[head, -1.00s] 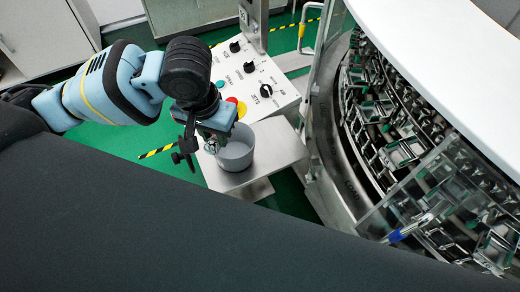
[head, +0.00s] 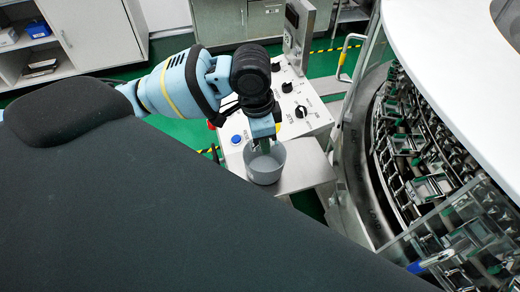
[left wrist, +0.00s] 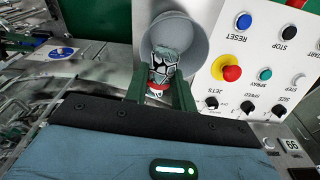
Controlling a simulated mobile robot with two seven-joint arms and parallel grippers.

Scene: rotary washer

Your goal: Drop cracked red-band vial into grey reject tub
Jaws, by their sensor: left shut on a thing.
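The grey reject tub (head: 267,167) stands on a metal shelf beside the control panel. My left gripper (head: 264,146) is right over the tub's mouth, pointing down. In the left wrist view, my left gripper (left wrist: 161,92) is shut on the red-band vial (left wrist: 163,67), a clear glass vial with dark crack-like lines and a red band near the fingers. The vial's far end overlaps the opening of the tub (left wrist: 186,38); how deep it reaches inside I cannot tell. My right gripper is not in view.
The control panel (head: 311,95) with knobs and buttons is just behind the tub. The rotary washer (head: 425,150) with its metal holders and clear guard fills the right side. Bare metal shelf (head: 308,165) lies right of the tub.

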